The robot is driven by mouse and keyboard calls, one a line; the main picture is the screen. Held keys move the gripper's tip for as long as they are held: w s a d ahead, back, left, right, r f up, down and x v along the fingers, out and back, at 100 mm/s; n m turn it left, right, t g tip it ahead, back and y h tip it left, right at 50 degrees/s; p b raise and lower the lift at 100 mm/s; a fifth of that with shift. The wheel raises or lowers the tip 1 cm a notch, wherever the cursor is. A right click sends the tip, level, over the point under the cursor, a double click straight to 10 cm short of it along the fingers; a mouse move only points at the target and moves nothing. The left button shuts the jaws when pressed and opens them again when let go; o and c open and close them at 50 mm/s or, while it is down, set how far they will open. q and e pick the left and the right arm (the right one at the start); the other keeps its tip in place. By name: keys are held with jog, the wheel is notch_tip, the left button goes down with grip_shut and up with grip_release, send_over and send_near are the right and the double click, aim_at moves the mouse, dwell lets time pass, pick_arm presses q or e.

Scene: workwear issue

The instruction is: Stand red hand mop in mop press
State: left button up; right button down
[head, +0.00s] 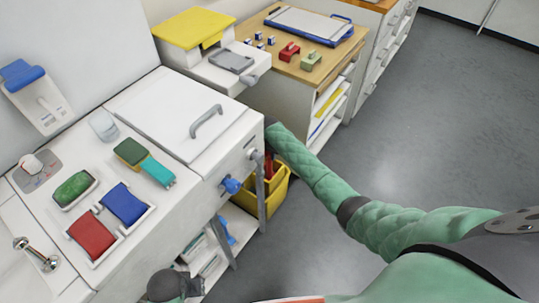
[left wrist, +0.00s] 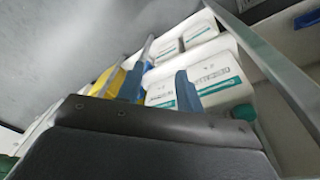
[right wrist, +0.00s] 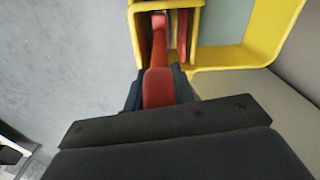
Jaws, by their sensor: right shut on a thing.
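The red hand mop (right wrist: 158,88) is in my right gripper (right wrist: 157,82), which is shut on its red handle in the right wrist view. The far end of the mop reaches between the walls of a yellow mop press (right wrist: 196,72); whether it rests on the bottom is hidden. In the head view the yellow press (head: 273,197) stands low beside the white counter, with a bit of red above it, and my right gripper is mostly hidden behind the counter's corner. My left gripper (left wrist: 158,88) is open and empty, with its blue fingers apart, near white containers.
The white containers (left wrist: 215,78) with teal labels stand on a shelf behind a metal rail (left wrist: 262,62). The grey floor (head: 430,120) at right is clear.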

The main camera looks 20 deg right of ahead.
jog(key=c, duration=1.3)
grip_release()
pick_arm(q)
jog(key=shift+s+a+f, duration=0.15)
jog(key=shift+a+f, duration=0.1)
jog(key=shift+f, duration=0.15)
pick_arm(e)
jog(key=shift+o, duration=1)
